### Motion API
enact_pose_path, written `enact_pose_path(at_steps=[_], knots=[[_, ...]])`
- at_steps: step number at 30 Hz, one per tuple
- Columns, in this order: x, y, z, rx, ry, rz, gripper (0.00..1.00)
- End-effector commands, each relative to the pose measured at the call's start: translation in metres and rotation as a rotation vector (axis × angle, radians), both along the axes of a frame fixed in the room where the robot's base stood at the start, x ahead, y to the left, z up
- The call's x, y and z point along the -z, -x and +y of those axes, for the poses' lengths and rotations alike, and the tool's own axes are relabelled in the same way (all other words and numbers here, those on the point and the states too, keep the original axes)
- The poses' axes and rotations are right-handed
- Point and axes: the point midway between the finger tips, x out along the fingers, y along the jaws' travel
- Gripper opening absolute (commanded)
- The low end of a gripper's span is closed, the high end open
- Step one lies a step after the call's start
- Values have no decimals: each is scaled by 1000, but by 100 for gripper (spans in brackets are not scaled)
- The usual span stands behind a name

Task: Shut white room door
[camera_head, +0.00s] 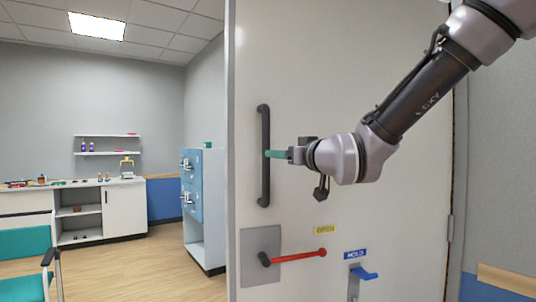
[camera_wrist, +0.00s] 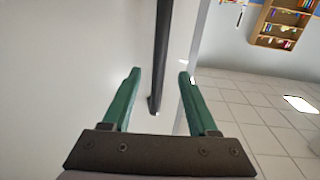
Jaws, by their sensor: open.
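The white room door (camera_head: 350,100) stands open and fills the middle of the head view, with the room showing past its left edge. A long dark vertical bar handle (camera_head: 264,150) is fixed near that edge. My gripper (camera_head: 270,154) is at the bar's mid height, its green finger reaching the bar in the picture. In the wrist view my gripper (camera_wrist: 158,75) is open, with the dark bar (camera_wrist: 161,50) passing between and beyond its two green fingers. I cannot tell whether a finger touches the bar. The door surface (camera_wrist: 70,50) lies on the left there.
Past the door stand a blue cabinet (camera_head: 205,195), a counter (camera_head: 125,205) and a teal chair (camera_head: 25,260). Wooden floor (camera_head: 150,270) between them is clear.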

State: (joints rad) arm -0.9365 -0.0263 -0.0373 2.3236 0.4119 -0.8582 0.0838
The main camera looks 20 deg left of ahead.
Motion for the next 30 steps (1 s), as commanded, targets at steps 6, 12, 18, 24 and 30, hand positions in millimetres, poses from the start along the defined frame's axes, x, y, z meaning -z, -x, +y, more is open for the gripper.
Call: enact_pose_path(at_steps=[6, 12, 18, 24, 30], knots=[[1, -31, 30, 0, 1, 3, 60], [1, -53, 52, 1, 1, 1, 60], [1, -63, 60, 1, 1, 1, 60], [0, -64, 61, 1, 1, 1, 60], [0, -64, 61, 1, 1, 2, 10]])
